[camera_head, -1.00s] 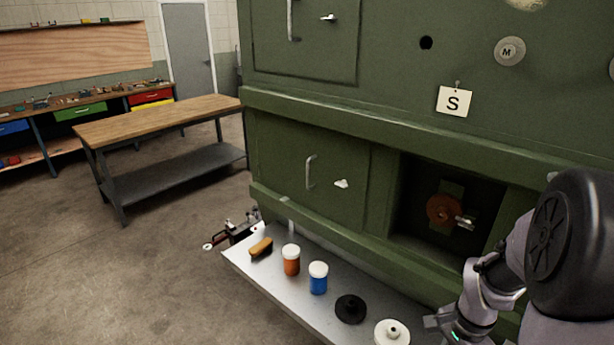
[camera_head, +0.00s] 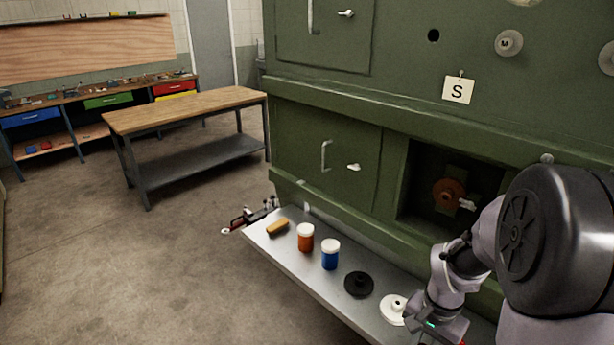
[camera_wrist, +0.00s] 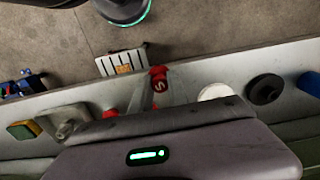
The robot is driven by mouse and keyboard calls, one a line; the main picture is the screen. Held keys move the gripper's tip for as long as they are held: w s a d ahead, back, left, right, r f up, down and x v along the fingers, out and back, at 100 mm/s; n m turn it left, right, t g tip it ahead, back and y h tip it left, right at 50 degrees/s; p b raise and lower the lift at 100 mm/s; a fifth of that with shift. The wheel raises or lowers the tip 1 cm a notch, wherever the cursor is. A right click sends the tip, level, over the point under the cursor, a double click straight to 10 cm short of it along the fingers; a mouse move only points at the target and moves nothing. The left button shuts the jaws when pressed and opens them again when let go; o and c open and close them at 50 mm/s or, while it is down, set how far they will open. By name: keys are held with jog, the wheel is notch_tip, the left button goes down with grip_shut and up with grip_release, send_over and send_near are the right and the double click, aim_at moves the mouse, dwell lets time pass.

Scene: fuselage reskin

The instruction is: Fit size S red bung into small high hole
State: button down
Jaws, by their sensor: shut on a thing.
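The size S red bung (camera_wrist: 158,82), with a pale S on it, is held between the fingertips of my gripper (camera_wrist: 157,90) in the wrist view. The gripper is shut on it. In the head view my gripper (camera_head: 445,332) is low at the right, over the shelf and partly cut off by the lower edge; the bung is hardly visible there. The small high hole (camera_head: 433,35) is a dark round opening in the upper green panel, well above the gripper and apart from it. A white tag with S (camera_head: 458,89) hangs below it.
The grey shelf (camera_head: 320,297) bears a brush (camera_head: 278,227), an orange jar (camera_head: 305,238), a blue jar (camera_head: 330,255), a black bung (camera_head: 359,284) and a white bung (camera_head: 393,310). A green ledge (camera_head: 350,112) juts out below the hole.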

jog(key=w+a+n, duration=0.2)
jog(key=a+n, duration=0.3)
jog(key=a, duration=0.2)
jog(key=w+a+n, duration=0.3)
jog(key=a+n, duration=0.2)
jog(key=a, duration=0.1)
notch_tip(320, 180, down, 11)
jog(key=b, duration=1.1)
jog(key=shift+s+a+f, duration=0.2)
